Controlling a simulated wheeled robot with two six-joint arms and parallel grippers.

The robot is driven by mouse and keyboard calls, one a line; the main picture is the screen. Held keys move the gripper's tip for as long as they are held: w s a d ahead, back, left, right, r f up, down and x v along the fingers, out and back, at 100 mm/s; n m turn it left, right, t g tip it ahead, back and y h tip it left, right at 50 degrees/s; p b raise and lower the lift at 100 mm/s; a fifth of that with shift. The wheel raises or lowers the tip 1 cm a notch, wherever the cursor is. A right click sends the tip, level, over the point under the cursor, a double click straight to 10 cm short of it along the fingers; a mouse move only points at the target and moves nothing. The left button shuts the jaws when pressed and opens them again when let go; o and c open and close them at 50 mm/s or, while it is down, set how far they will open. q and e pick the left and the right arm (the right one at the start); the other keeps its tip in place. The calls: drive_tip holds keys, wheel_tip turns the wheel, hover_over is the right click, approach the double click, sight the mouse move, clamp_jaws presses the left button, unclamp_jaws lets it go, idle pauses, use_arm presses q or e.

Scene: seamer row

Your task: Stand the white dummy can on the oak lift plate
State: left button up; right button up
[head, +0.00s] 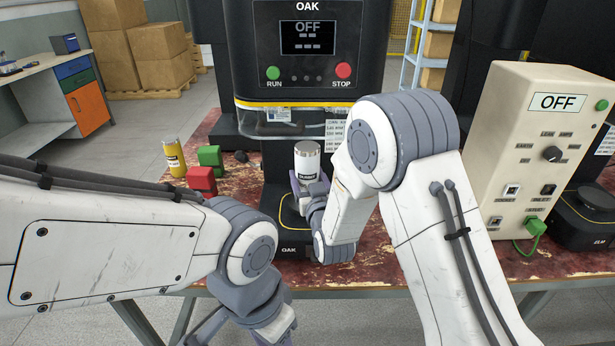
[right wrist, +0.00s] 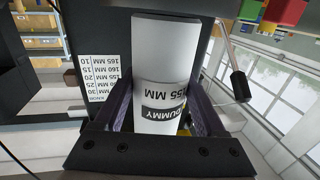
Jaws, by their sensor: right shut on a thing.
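The white dummy can (head: 307,158) stands upright in front of the black OAK machine (head: 308,45), above the oak lift plate (head: 291,228). My right gripper (head: 312,185) is shut on the can from the near right side. In the right wrist view the can (right wrist: 165,80) sits between the two fingers of the right gripper (right wrist: 165,112), its "DUMMY 155 MM" label facing the camera. The can's base is hidden by the gripper, so I cannot tell whether it touches the plate. My left gripper (head: 280,335) is partly cut off at the bottom edge.
A yellow can (head: 174,157) and red and green blocks (head: 206,165) stand on the worn red table, left of the machine. A beige control box (head: 535,150) reading OFF stands at right. A clear guard (head: 290,120) hangs above the can. The OAK display reads OFF.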

drive_tip(key=shift+f+b, duration=0.2)
drive_tip(key=shift+b, duration=0.15)
drive_tip(key=o, duration=1.5)
drive_tip(key=shift+r, duration=0.1)
